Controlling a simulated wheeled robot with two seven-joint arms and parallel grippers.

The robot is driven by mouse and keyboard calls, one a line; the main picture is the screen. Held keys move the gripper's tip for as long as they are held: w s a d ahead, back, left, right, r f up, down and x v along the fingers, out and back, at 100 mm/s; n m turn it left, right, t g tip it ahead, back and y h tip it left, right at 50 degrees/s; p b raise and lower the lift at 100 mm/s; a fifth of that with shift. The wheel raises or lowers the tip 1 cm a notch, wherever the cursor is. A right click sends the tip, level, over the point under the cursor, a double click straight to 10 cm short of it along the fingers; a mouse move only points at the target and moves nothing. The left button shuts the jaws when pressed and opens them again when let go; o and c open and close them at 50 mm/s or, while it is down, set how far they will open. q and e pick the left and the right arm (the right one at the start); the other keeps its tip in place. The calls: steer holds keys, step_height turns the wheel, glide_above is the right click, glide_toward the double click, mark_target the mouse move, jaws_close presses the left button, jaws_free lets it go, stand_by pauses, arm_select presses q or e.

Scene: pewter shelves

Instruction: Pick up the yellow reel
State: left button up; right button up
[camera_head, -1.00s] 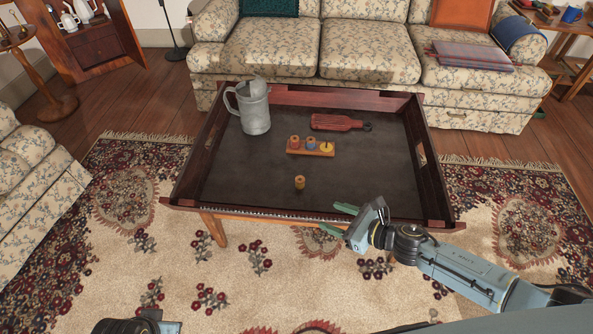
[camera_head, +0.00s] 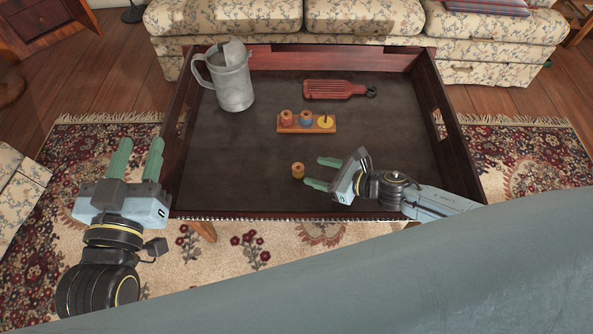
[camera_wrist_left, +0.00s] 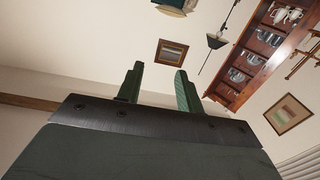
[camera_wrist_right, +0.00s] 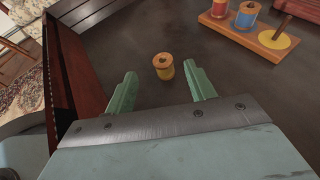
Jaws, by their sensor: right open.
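The yellow reel (camera_head: 298,170), a small spool with a dark hole in its top, stands upright on the dark tray table (camera_head: 240,185) near its front edge. My right gripper (camera_head: 318,173) is open over the table, just right of the reel, with its fingers pointing left toward it. In the right wrist view the reel (camera_wrist_right: 163,66) stands ahead of and between the open fingertips (camera_wrist_right: 165,78), apart from both. My left gripper (camera_head: 140,150) is open and empty, off the table's left front corner. The left wrist view shows its two fingers (camera_wrist_left: 157,72) apart against wall and ceiling.
A wooden peg board (camera_head: 290,129) behind the reel holds a red and a blue reel, with a yellow disc at a bare peg. A metal pitcher (camera_head: 233,88) stands back left. A red paddle-shaped board (camera_head: 335,89) lies behind. Raised wooden rims enclose the table (camera_head: 465,160).

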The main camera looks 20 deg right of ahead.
mark_target(301, 168)
steer(key=shift+w+a+f+b, duration=0.15)
steer(key=shift+f+b, duration=0.2)
steer(key=shift+f, duration=0.2)
steer(key=shift+w+a+f+b, duration=0.1)
steer(key=shift+f+b, duration=0.2)
steer(key=shift+f, duration=0.2)
steer(key=shift+x, duration=0.8)
steer(key=b+x, duration=0.2)
steer(key=x, duration=0.2)
steer(key=shift+w+f+b, duration=0.1)
steer(key=shift+w+b, duration=0.1)
steer(key=shift+b, duration=0.15)
steer(key=shift+w+a+f, duration=0.1)
steer(key=shift+w+a, duration=0.15)
steer(key=shift+a, duration=0.05)
arm_select(q)
steer(key=s+r+t+h, duration=0.2)
steer(key=s+r+t, duration=0.3)
steer(key=r+t, duration=0.3)
step_height(301, 168, up, 2)
steer(key=shift+r+t+h, duration=0.25)
steer(key=shift+t+h, duration=0.05)
steer(key=shift+h, duration=0.1)
steer(key=shift+a, duration=0.1)
arm_select(e)
steer(key=shift+c, duration=0.3)
steer(key=c, duration=1)
